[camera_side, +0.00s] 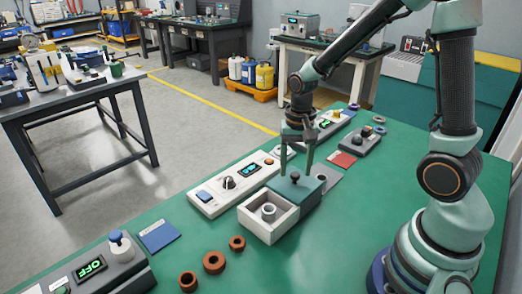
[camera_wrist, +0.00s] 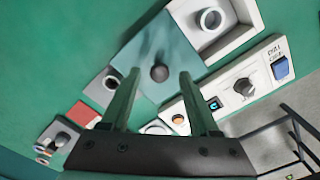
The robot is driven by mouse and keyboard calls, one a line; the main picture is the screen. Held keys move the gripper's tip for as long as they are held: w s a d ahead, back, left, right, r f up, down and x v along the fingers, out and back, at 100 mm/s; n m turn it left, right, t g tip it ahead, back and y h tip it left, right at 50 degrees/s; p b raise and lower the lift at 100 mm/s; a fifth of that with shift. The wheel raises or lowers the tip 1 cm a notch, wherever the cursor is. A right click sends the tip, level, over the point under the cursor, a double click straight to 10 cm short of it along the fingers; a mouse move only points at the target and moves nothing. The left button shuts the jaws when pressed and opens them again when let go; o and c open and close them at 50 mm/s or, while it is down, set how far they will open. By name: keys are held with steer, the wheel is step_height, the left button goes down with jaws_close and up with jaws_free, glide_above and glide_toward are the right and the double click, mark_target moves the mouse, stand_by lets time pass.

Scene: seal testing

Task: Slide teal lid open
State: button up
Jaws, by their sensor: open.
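A white box (camera_side: 258,228) stands on the green bench, with a teal lid (camera_side: 312,196) over its far part. The near part is uncovered and shows a pale ring (camera_side: 268,211) inside. The box wall (camera_wrist: 243,38) and ring (camera_wrist: 208,20) also show in the wrist view, at the top right of the lid (camera_wrist: 178,48). A dark round knob (camera_wrist: 159,73) stands on the lid. My gripper (camera_side: 296,171) is open and points down at the lid. In the wrist view its fingertips (camera_wrist: 159,76) lie either side of the knob, with gaps on both sides.
A white control unit (camera_side: 232,184) with a display and dial lies just left of the box. A red pad (camera_side: 342,160) and a grey device (camera_side: 362,141) lie beyond it. Several brown rings (camera_side: 214,262) and a blue card (camera_side: 159,235) lie in front.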

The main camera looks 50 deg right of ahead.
mark_target(295, 174)
step_height(295, 174, up, 11)
stand_by(0.4)
steer(key=shift+r, duration=0.15)
steer(key=s+a+r+n+t, duration=0.4)
steer(key=s+n+t, duration=0.1)
steer(key=n, duration=0.4)
steer(key=shift+s+r+t, duration=0.25)
steer(key=shift+t, duration=0.05)
